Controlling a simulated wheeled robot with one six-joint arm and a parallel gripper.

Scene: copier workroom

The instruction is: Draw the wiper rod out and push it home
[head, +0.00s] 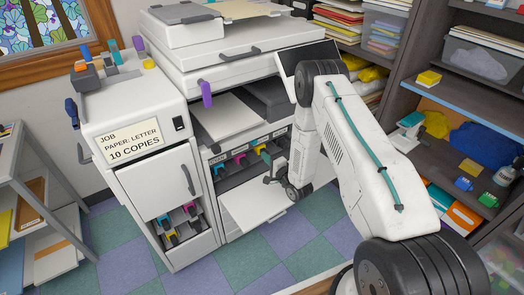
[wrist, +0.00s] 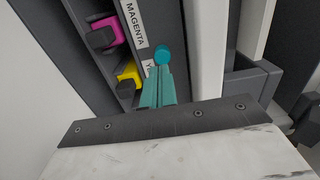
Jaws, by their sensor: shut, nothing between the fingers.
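The wiper rod shows in the wrist view as a round teal knob (wrist: 163,54), seen nearly end-on beside the toner label strip. Its shaft is hidden, so I cannot tell how far out it stands. My gripper (wrist: 161,70) is shut and empty, its slim teal fingers pointing at the knob. The tips appear just short of the knob or overlap it; contact is unclear. In the head view my arm reaches down to the copier's (head: 240,75) open front, and a small teal piece shows beside the yellow toner; I cannot tell knob from fingertips there.
Magenta (wrist: 104,32) and yellow (wrist: 128,75) toner latches lie left of the knob. A grey bracket (wrist: 252,86) stands to the right. The open white front door (head: 250,200) lies low below the bay. Shelves (head: 450,100) stand right, a cart (head: 40,200) left.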

